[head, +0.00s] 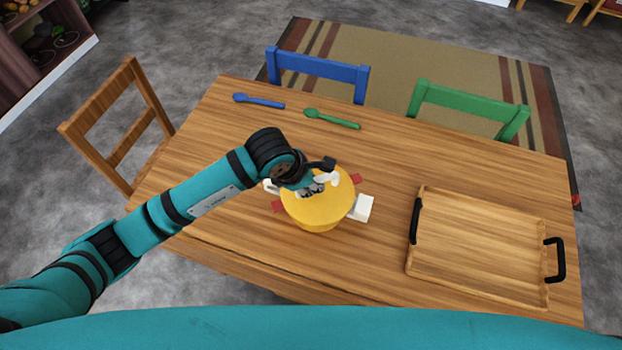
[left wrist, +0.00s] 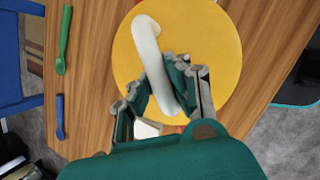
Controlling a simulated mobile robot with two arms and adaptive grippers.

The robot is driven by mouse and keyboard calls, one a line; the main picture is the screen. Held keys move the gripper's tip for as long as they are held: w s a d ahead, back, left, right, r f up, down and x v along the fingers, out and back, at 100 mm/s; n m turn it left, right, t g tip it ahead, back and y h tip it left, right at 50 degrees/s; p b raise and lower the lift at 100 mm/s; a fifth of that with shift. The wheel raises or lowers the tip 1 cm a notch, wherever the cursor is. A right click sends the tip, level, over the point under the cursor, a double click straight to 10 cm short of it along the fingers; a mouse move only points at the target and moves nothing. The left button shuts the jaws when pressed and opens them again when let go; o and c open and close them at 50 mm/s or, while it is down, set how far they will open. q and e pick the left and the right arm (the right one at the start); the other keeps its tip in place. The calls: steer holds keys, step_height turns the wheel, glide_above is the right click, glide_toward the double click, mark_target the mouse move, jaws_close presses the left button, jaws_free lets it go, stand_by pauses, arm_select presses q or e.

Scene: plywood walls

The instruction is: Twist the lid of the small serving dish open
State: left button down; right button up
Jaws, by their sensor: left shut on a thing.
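The small serving dish (head: 320,228) stands on the wooden table, mostly hidden under its round yellow lid (head: 318,208). White and red pieces stick out around its rim. My left gripper (head: 318,184) reaches over the lid from the left. In the left wrist view, the lid (left wrist: 215,40) carries a curved white handle (left wrist: 149,45). The fingers of my left gripper (left wrist: 158,88) are closed around the near part of this handle. Any gap between lid and dish cannot be made out. My right gripper is not in view.
A wooden tray (head: 480,282) with black handles lies on the right of the table (head: 385,165). A blue spoon (head: 262,101) and a green spoon (head: 335,120) lie at the back. Blue, green and brown chairs stand around the table. The table is clear between dish and tray.

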arm_select(q)
steer(key=c, duration=1.2)
jaws_free()
steer(key=shift+c, duration=0.2)
steer(key=v, duration=1.2)
